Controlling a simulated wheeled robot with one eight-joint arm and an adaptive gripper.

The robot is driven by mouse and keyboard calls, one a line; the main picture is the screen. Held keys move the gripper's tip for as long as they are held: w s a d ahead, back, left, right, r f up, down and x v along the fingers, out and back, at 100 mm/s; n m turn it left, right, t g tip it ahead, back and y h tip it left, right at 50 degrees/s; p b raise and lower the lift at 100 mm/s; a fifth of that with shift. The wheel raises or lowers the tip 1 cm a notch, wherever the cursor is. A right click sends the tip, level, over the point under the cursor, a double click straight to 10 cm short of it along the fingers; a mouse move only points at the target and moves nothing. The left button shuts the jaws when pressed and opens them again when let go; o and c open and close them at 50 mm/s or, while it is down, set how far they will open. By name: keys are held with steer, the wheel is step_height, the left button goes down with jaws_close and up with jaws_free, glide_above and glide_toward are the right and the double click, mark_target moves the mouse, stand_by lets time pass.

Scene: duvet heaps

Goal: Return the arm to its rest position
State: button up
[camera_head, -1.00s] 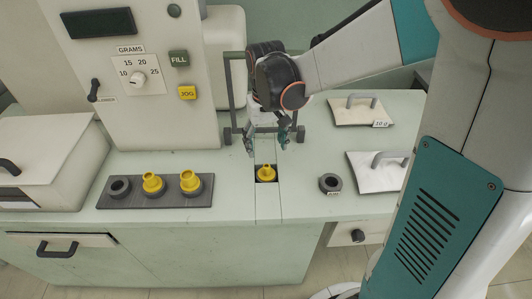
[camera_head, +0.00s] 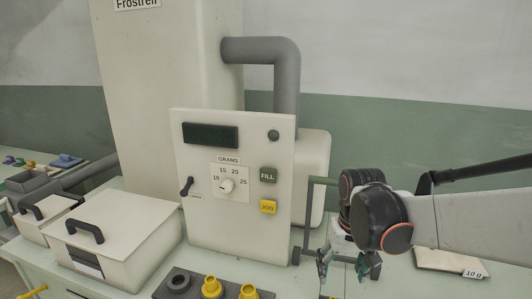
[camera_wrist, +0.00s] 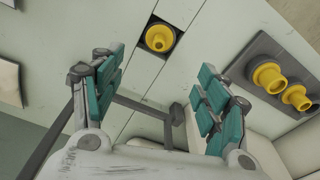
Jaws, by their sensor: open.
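My gripper (camera_head: 346,268) hangs at the lower right in the head view, above the counter to the right of the machine's panel. In the wrist view its two teal-padded fingers (camera_wrist: 158,95) stand apart with nothing between them. Beyond the fingertips a yellow nozzle-shaped piece (camera_wrist: 160,38) sits in a dark square recess in the counter. My arm reaches in from the right edge of the head view.
A cream machine panel (camera_head: 217,225) with a dial, a FILL button (camera_head: 268,175) and a JOG button (camera_head: 268,207) stands beside my gripper. A dark holder (camera_head: 200,285) bears yellow pieces.

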steer(key=s+r+t, duration=0.3)
steer(key=s, duration=0.3)
steer(key=s+r+t, duration=0.2)
steer(key=s+t, duration=0.1)
steer(key=s, duration=0.4)
steer(key=shift+r+n, duration=0.3)
steer(key=shift+r, duration=0.1)
stand_by(1.0)
